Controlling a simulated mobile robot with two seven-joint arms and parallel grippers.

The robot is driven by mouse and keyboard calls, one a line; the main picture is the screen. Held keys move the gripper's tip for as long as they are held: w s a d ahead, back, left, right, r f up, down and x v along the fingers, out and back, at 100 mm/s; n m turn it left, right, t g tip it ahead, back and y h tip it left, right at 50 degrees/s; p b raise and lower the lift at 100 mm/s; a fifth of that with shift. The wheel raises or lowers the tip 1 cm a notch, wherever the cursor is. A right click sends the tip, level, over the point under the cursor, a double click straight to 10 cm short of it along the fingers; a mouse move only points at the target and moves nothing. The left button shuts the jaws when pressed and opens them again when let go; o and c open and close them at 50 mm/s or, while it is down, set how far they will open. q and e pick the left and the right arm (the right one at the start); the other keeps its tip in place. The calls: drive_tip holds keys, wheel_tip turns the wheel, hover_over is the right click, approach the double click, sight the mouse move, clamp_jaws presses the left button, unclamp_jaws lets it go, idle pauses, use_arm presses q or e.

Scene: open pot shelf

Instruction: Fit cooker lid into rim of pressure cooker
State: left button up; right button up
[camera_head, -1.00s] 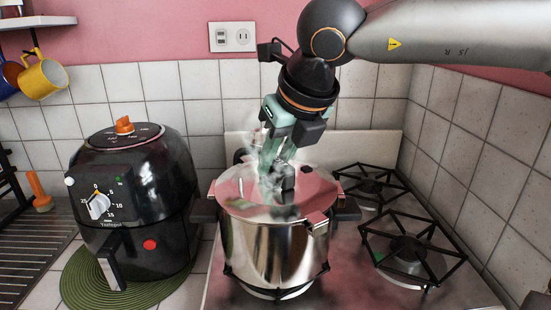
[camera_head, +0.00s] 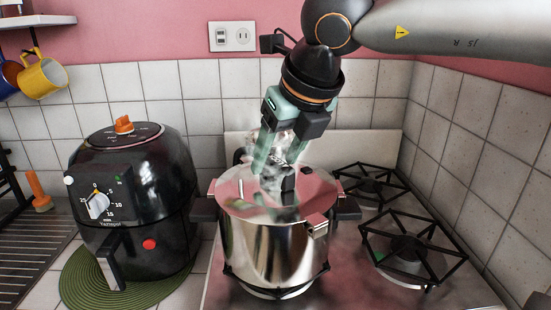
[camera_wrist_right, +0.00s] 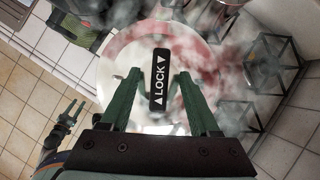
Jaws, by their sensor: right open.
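The pressure cooker (camera_head: 265,252) is a shiny steel pot with dark side handles, on the front-left burner. The cooker lid (camera_head: 238,194) lies across its top, roughly level; steam and reflections hide whether its edge is fully seated all round. A dark upright handle (camera_head: 288,182) stands on the lid; in the right wrist view it is a black bar marked LOCK (camera_wrist_right: 160,78). My right gripper (camera_head: 278,172) is open, its green fingers above the lid on either side of the handle, with gaps showing. My left gripper (camera_wrist_right: 72,112) shows small at the left of the right wrist view.
A black air fryer (camera_head: 130,205) stands on a green round mat (camera_head: 75,285) left of the pot. Bare burner grates (camera_head: 410,245) are on the right, by the tiled wall. Steam drifts over the pot. Yellow mug (camera_head: 42,75) hangs at upper left.

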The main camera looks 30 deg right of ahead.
drive_tip(key=v, duration=1.1)
drive_tip(key=shift+r, duration=0.2)
